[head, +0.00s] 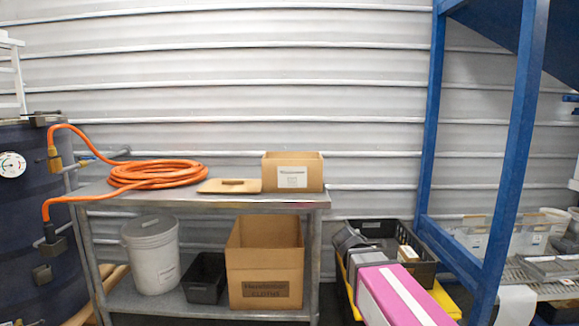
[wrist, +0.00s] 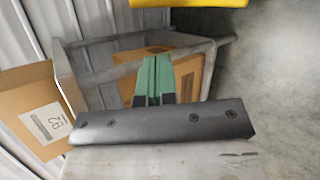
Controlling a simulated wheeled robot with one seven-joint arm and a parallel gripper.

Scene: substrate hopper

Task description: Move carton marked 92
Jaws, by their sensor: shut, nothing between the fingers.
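The carton marked 92 is a small brown open-topped box with a white label. It stands at the right end of the metal table's top in the head view (head: 308,177). In the wrist view the carton (wrist: 22,95) is at the left, its label readable as 92. My gripper (wrist: 155,60) shows in the wrist view as green fingers, shut and empty, to the right of the carton and apart from it. I cannot make out the fingers in the head view.
A flat brown lid (head: 230,186) and a coiled orange hose (head: 160,172) lie on the table (head: 270,200). A larger carton (head: 265,262), a black bin (head: 204,280) and a white bucket (head: 150,258) stand on its lower shelf. A blue frame (head: 512,140) stands at right.

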